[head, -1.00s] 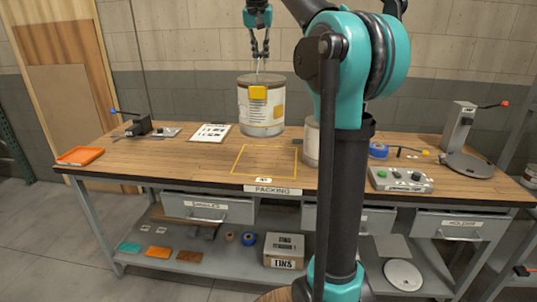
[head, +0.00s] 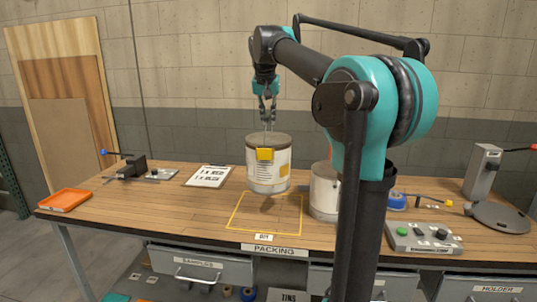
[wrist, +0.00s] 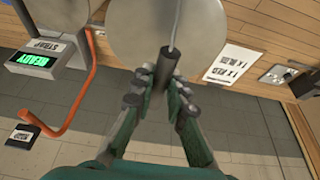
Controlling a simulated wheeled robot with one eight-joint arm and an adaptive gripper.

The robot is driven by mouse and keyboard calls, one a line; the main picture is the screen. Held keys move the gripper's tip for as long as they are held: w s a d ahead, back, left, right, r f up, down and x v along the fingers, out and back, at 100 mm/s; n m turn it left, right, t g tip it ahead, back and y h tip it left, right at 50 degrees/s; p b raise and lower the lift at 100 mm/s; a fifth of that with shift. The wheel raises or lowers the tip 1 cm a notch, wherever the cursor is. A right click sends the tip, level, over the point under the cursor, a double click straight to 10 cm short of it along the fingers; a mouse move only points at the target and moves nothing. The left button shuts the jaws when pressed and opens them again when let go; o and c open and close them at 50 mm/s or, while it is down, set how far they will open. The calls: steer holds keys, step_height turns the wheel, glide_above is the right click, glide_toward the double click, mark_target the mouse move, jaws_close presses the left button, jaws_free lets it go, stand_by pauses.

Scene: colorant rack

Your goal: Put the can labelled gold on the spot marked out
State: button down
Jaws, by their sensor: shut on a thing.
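A cream can (head: 268,172) with a yellow label and a grey lid hangs upright from my gripper (head: 268,103) by its wire handle. In the wrist view, my gripper (wrist: 160,95) is shut on the handle's dark grip (wrist: 168,65), over the can's round lid (wrist: 150,30). The label's words are too small to read. The marked spot is a yellow square outline (head: 233,213) on the bench top. The can appears a little above the bench at the outline's far edge, with a shadow inside the square.
A second cream can (head: 323,190) stands just right of the outline, partly behind my arm. A button box (head: 422,237) is at right. The bench (head: 150,215) left of the outline is clear.

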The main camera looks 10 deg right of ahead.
mark_target(266, 121)
step_height(266, 121, down, 12)
steer(key=shift+r, duration=0.25)
steer(key=shift+f, duration=0.15)
steer(key=c, duration=1.5)
jaws_free()
steer(key=v, duration=1.2)
steer(key=shift+s, duration=0.1)
